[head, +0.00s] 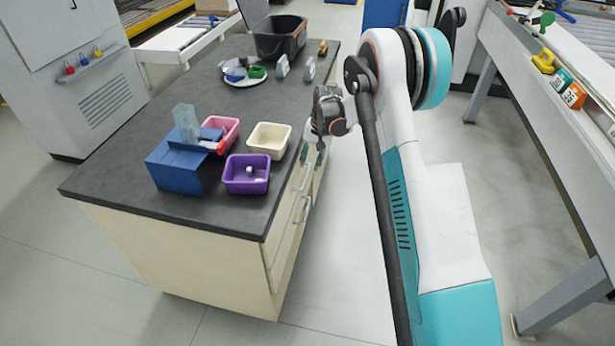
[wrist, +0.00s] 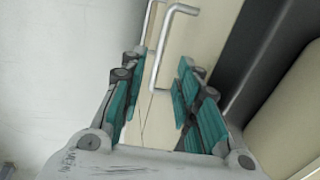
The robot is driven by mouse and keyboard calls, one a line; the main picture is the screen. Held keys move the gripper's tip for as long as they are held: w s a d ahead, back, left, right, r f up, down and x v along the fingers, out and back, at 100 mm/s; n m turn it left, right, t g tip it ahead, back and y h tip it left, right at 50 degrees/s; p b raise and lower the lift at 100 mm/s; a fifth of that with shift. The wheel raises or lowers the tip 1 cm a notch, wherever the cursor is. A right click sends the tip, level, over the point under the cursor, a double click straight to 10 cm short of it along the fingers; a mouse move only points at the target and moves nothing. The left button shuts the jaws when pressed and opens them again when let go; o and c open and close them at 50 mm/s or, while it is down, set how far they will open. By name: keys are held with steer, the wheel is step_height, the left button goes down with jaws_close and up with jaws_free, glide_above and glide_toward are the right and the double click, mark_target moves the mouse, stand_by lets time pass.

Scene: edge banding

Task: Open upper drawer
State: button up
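The cream cabinet (head: 190,250) has drawer fronts on its right side, with silver bar handles (head: 302,212) below the dark top. The drawers look shut in the head view. My gripper (wrist: 158,72) is open, its teal-padded fingers apart. In the wrist view a silver bar handle (wrist: 178,28) on a cream front reaches between the fingertips; whether they touch it I cannot tell. A second handle (wrist: 148,20) shows left of it. In the head view my gripper (head: 321,140) is beside the cabinet's right edge, its fingers partly hidden and small.
On the dark worktop (head: 210,110) stand a purple bin (head: 247,184), a cream bin (head: 269,150), a pink bin (head: 228,122) and a blue stand (head: 172,172). A black crate (head: 300,42) is at the far end. Another bench (head: 545,110) is right, with open floor between.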

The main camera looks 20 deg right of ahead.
mark_target(306, 177)
steer(key=f, duration=0.2)
steer(key=f+b, duration=0.1)
steer(key=f, duration=0.1)
steer(key=a+f+b, duration=0.1)
steer(key=f, duration=0.2)
steer(key=shift+w+a, duration=0.1)
steer(key=shift+w, duration=0.25)
steer(key=shift+c, duration=0.6)
jaws_close()
